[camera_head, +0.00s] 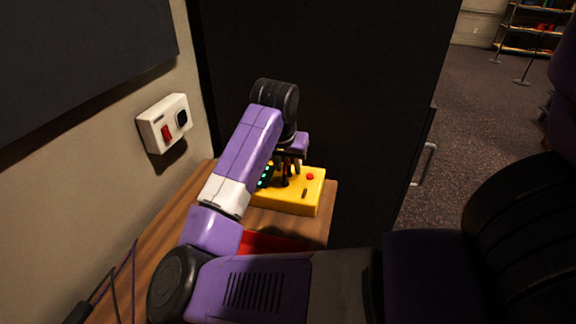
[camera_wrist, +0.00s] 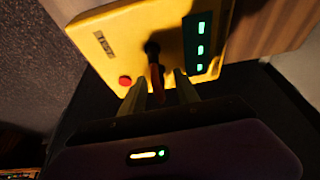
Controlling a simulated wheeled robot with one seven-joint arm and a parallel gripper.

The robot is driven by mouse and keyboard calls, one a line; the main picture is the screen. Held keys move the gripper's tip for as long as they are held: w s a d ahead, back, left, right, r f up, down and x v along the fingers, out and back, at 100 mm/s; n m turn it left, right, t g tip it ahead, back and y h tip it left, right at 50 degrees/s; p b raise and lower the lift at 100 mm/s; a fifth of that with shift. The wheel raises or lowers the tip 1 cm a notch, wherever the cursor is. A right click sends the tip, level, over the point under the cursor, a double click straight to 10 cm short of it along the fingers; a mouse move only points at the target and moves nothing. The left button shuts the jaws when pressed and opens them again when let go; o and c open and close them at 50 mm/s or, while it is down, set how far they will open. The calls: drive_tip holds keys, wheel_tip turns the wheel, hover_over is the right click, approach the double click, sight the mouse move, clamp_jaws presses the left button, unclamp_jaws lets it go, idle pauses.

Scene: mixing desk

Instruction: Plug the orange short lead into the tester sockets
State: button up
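The yellow tester (camera_head: 283,203) sits on the wooden desk top, and it fills the upper middle of the wrist view (camera_wrist: 85,28). A black plug or socket (camera_wrist: 152,48) shows on its face. A reddish-orange piece, seemingly the short lead (camera_wrist: 156,80), runs from there back between my fingers. My gripper (camera_wrist: 160,78) is close over the tester, its two fingers apart on either side of the lead with dark gaps showing. In the head view my gripper (camera_head: 291,170) points down at the tester. How deep the plug sits is hidden.
The tester has a red button (camera_wrist: 125,81) and a panel of green lights (camera_wrist: 200,46). A white wall box with a red switch (camera_head: 165,124) is at the left. A red item (camera_head: 272,243) lies partly behind my arm. A tall black panel stands behind the desk.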

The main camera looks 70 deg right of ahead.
sight(285, 162)
drive_tip(key=v, duration=0.7)
drive_tip(key=shift+a+r, duration=0.1)
drive_tip(key=shift+r, duration=0.15)
idle(0.3)
